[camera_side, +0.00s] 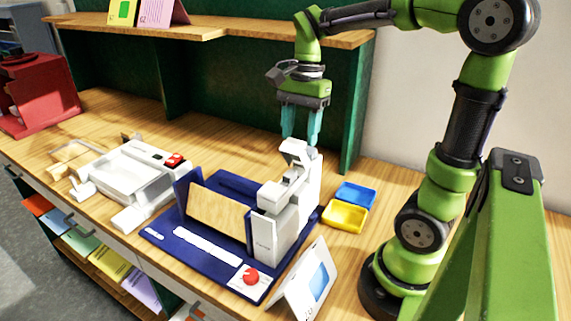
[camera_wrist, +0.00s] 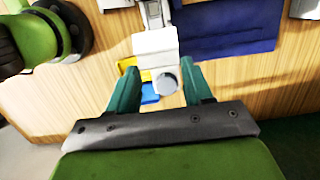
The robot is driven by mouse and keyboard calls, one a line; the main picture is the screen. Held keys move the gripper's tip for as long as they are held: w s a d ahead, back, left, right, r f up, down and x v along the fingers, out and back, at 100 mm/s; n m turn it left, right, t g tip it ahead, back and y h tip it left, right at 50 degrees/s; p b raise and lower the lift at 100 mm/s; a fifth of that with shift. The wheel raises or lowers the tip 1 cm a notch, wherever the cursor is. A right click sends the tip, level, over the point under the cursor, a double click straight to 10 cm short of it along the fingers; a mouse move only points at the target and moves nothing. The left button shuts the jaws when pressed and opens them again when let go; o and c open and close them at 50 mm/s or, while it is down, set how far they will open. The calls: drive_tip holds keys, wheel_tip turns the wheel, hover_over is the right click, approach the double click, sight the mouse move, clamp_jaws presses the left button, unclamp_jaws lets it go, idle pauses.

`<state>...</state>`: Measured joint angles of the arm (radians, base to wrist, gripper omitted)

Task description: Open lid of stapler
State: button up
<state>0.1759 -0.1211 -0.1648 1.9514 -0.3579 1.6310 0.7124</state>
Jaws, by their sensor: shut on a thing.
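The white stapler (camera_side: 284,212) stands upright on a dark blue base board at the middle of the table. Its raised lid part (camera_side: 297,151) is at the top, just below my gripper (camera_side: 300,138). My gripper points down with its two teal fingers on either side of the lid's upper end, shut on it. In the wrist view, the white lid (camera_wrist: 155,43) shows between and beyond the fingers of my gripper (camera_wrist: 162,68), with a grey round part (camera_wrist: 166,83) near them. The exact finger contact is hard to see.
A wooden block (camera_side: 219,212) stands on the blue board (camera_side: 186,262) beside the stapler. Blue (camera_side: 356,194) and yellow (camera_side: 345,217) trays lie to the right. A white card stand (camera_side: 307,283) is in front. A white device (camera_side: 128,172) is left; a green-backed shelf (camera_side: 230,90) stands behind.

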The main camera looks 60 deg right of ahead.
drive_tip(key=shift+d+y, duration=0.3)
drive_tip(key=shift+d, duration=0.35)
drive_tip(key=shift+d+f+y, duration=0.15)
drive_tip(key=shift+d+y, duration=0.15)
drive_tip(key=shift+d, duration=0.25)
